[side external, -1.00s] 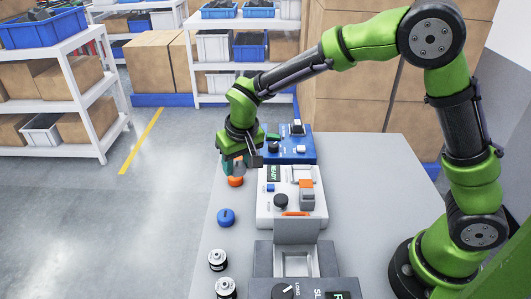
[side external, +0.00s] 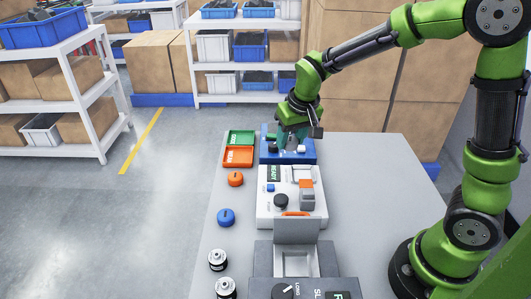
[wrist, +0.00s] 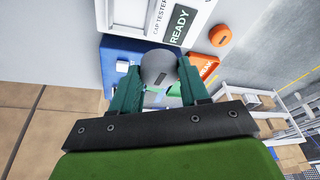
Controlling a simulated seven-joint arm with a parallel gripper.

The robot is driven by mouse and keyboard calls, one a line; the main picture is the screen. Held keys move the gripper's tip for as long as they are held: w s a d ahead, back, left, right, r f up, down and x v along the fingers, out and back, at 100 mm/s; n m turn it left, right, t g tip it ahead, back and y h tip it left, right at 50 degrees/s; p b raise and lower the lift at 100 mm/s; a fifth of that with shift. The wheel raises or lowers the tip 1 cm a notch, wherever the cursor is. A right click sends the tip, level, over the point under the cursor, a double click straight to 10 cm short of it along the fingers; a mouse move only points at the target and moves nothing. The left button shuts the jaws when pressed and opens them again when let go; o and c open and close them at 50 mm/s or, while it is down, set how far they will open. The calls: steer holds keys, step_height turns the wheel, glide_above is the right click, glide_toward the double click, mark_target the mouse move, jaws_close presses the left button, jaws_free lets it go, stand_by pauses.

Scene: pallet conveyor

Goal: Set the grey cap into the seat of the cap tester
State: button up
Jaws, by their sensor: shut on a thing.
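The grey cap (wrist: 158,65) is held between the teal fingers of my gripper (wrist: 157,74) in the wrist view, with a dark slot on its face. In the side view my gripper (side external: 284,142) is above the blue device, and I cannot make out the cap there. The white cap tester (side external: 264,215) stands nearer the camera, apart from the gripper, its screen reading READY. It carries a black round part (side external: 281,201) and a grey and orange part (side external: 307,195). In the wrist view only the tester's labelled end (wrist: 150,22) shows; I cannot clearly make out its seat.
The blue device (side external: 301,158) is beneath my gripper. Left of it lie green (side external: 240,138) and orange (side external: 238,156) trays. Orange (side external: 235,179) and blue (side external: 226,217) caps and two black-and-silver pieces (side external: 217,260) line the table's left edge. The table's right side is clear.

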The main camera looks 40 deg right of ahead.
steer(key=s+d, duration=0.2)
steer(key=s, duration=0.1)
steer(key=n, duration=0.2)
glide_above(302, 173)
steer(key=s, duration=0.1)
steer(key=shift+a+f, duration=0.2)
steer(key=shift+f, duration=1.45)
steer(key=shift+a+f, duration=0.15)
steer(key=shift+f, duration=1.45)
steer(key=shift+s+f, duration=0.1)
steer(key=shift+f, duration=0.9)
steer(key=o, duration=1.1)
steer(key=shift+d, duration=0.1)
steer(key=shift+c, duration=1)
steer(key=shift+d+r+m, duration=0.1)
steer(key=shift+r+m, duration=0.1)
steer(key=shift+m, duration=0.1)
steer(key=o, duration=0.3)
steer(key=shift+r, duration=0.35)
step_height(302, 173, up, 6)
steer(key=shift+a, duration=0.2)
